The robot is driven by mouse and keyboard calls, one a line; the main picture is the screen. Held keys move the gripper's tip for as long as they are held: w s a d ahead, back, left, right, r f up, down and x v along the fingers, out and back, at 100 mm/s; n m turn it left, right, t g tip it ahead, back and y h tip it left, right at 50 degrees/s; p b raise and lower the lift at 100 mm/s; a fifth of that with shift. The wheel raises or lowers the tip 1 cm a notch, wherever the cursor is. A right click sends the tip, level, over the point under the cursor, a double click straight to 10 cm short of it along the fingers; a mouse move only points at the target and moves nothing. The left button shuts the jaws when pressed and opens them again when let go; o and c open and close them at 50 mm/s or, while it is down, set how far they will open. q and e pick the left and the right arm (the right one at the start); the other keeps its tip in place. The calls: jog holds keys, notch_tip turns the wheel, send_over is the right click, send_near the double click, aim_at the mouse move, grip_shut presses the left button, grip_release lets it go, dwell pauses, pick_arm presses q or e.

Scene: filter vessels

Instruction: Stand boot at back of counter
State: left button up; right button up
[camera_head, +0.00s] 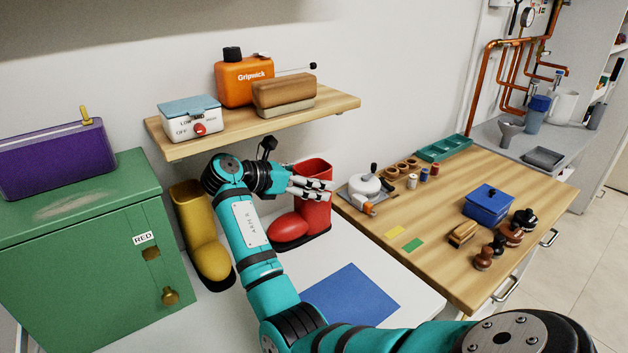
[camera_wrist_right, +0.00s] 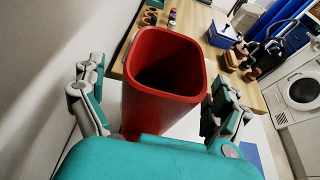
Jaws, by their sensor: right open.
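A red boot (camera_head: 313,212) stands upright on the white counter (camera_head: 278,272) close to the back wall, its toe pointing to the front left. A yellow boot (camera_head: 208,250) stands upright to its left, beside the green cabinet; my arm covers part of it. My right gripper (camera_head: 327,189) is open at the upper shaft of the red boot. In the wrist view the red boot's open top (camera_wrist_right: 168,70) lies between the spread fingers, with no clear contact on either side. My left gripper is not in view.
A wooden shelf (camera_head: 260,123) with an orange can (camera_head: 243,82) hangs above the boots. A green cabinet (camera_head: 95,250) stands at left. A blue mat (camera_head: 352,294) lies on the counter's front.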

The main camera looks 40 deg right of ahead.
jog(key=v, duration=0.5)
jog(key=shift+a+r, duration=0.2)
jog(key=shift+a, duration=0.1)
